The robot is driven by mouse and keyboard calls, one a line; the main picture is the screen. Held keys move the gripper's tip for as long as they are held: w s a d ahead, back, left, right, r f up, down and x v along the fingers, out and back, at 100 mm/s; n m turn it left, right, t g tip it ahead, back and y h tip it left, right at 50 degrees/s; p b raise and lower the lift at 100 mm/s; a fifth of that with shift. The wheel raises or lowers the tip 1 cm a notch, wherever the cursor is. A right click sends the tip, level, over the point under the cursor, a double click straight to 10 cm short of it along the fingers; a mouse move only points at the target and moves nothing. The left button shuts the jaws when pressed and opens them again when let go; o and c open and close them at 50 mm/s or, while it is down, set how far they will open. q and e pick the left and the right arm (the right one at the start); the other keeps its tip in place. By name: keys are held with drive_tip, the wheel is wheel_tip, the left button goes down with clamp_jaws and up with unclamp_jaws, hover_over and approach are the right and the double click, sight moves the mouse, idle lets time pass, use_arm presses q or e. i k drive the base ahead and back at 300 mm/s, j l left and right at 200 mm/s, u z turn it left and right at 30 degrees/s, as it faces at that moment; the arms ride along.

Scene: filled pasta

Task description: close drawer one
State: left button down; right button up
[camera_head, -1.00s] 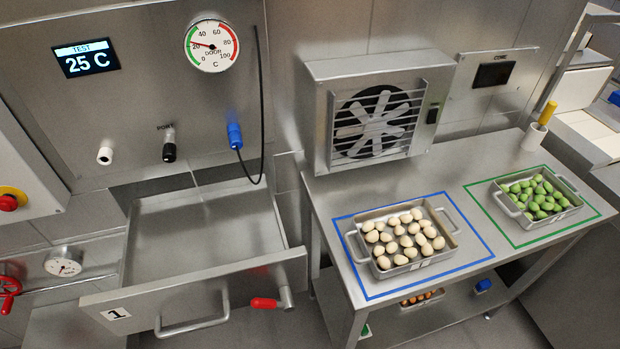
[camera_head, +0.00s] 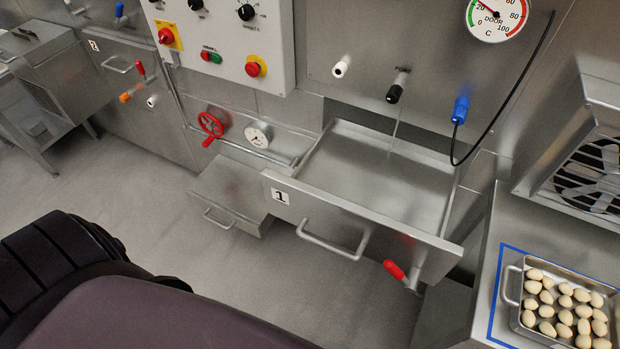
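Drawer one (camera_head: 355,225) is pulled open from the steel cabinet. Its front panel carries a label with the number 1 (camera_head: 280,196), a steel bar handle (camera_head: 318,245) and a red-gripped lever (camera_head: 394,269) at its right end. The drawer's inside is bare metal and looks empty. Neither of my grippers is in view. A dark rounded part, which seems to be my own body, fills the lower left.
A lower steel box with a handle (camera_head: 219,219) stands left of the drawer. A red valve wheel (camera_head: 210,124) and gauge (camera_head: 258,135) are behind it. A table with a tray of pale filled pasta (camera_head: 528,319) stands at right. The floor at left is clear.

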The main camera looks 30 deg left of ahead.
sight(367, 199)
drive_tip(key=u, duration=0.6)
drive_tip(key=k+l+u, duration=0.1)
drive_tip(key=k+l, duration=0.2)
